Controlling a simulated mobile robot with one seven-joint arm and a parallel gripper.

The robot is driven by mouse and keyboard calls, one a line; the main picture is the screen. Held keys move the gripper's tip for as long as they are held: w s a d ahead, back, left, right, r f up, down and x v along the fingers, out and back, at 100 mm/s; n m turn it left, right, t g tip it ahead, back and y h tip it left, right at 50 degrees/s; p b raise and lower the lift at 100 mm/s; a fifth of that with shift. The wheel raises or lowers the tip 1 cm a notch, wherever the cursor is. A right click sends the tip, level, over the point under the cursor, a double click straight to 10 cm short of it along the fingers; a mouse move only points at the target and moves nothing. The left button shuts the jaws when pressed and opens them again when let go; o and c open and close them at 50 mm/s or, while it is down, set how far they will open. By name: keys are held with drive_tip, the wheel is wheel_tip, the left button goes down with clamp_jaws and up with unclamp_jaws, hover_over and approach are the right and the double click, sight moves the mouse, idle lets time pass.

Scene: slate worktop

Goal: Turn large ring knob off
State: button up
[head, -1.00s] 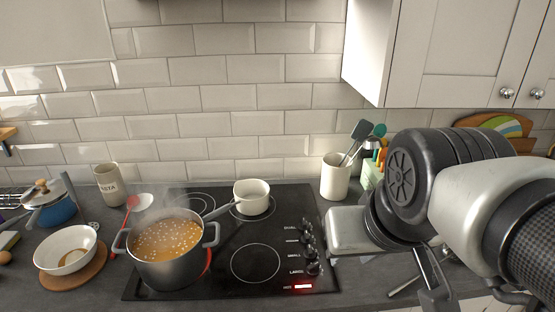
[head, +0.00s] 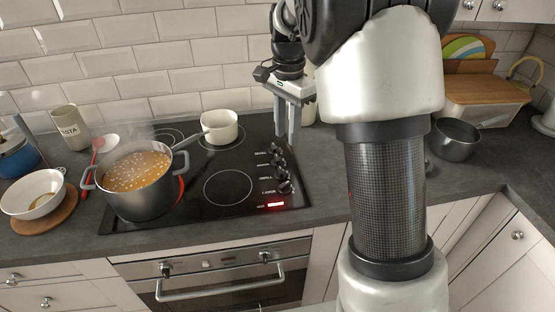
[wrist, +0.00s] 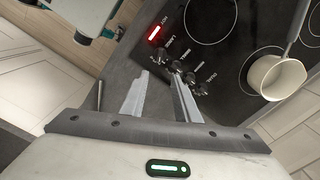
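The large ring knob (head: 285,187) is the front one in a row of black knobs on the right side of the hob, beside the label LARGE. Its exact turn is too small to read. A red light (head: 276,205) glows in front of it. My gripper (head: 286,136) is open and empty, fingers pointing down, above and behind the knob row. In the wrist view, the two fingers of my gripper (wrist: 160,76) are apart, with the knobs (wrist: 188,77) just beyond and beside the right fingertip. Neither finger clearly touches a knob.
A steaming pot of orange soup (head: 138,183) stands on a red-glowing front-left ring of the black hob (head: 205,205). A cream saucepan (head: 220,127) stands at the back. The front-right ring (head: 228,187) is bare. A dark saucepan (head: 455,142) stands right of my arm.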

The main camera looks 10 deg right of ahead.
sight(286, 183)
wheel_tip(286, 183, down, 17)
drive_tip(key=shift+f+b, duration=0.2)
drive_tip(key=shift+b, duration=0.15)
clamp_jaws()
